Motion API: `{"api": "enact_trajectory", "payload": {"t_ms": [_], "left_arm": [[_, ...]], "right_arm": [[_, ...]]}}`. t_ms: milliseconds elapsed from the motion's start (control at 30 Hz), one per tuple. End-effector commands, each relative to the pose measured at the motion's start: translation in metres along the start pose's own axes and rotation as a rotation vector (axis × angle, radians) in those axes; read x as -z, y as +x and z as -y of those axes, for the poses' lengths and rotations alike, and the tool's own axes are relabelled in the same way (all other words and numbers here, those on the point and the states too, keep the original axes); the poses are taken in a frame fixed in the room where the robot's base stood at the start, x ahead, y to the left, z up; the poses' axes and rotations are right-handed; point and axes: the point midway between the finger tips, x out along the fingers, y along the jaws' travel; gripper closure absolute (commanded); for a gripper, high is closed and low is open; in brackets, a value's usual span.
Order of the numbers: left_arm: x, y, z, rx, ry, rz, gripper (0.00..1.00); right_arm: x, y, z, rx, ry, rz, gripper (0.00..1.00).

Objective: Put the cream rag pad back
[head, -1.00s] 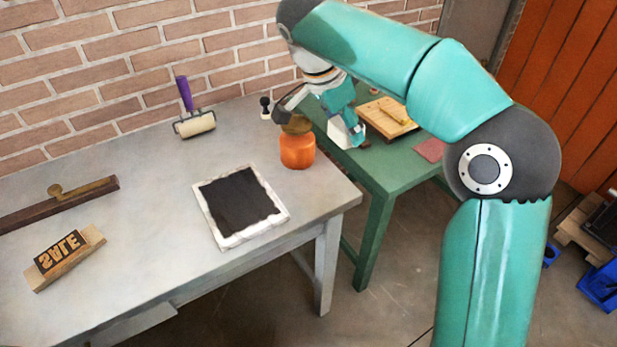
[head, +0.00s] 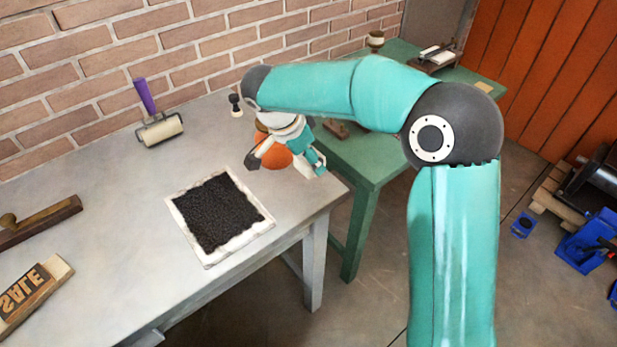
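I cannot pick out a cream rag pad with certainty. A black, grainy square with a cream-white border (head: 185,204) lies flat on the grey table. My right gripper (head: 287,165) comes in from the right over the far right part of this table. Its fingers are spread, and I see nothing held between them. An orange pot (head: 272,155) stands behind it, partly hidden by the gripper. The gripper looks close to the pot; I cannot tell whether they touch. My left gripper is out of view.
The grey table (head: 120,220) also carries a purple-handled roller (head: 160,130), a SALE block (head: 30,297) and a wooden bar (head: 40,222). A green table (head: 375,160) adjoins on the right, partly hidden by my arm. A brick wall closes the back.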

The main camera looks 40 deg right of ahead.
Motion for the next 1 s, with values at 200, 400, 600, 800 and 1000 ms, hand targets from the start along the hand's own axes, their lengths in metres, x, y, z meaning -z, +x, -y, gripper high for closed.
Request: {"api": "enact_trajectory", "payload": {"t_ms": [200,400,600,800,1000], "left_arm": [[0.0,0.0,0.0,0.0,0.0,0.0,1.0],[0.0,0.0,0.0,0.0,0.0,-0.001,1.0],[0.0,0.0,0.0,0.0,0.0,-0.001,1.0],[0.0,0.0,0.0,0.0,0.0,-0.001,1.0],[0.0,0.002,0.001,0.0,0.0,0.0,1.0]], "right_arm": [[-0.008,0.019,0.0,0.0,0.0,0.0,0.66],[-0.018,0.041,0.0,-0.003,-0.003,-0.001,0.66],[-0.025,0.057,0.0,0.0,-0.001,0.0,0.66],[-0.025,0.057,0.0,0.001,0.0,0.0,0.66],[-0.026,0.058,0.0,0.001,-0.001,0.0,0.29]]}}
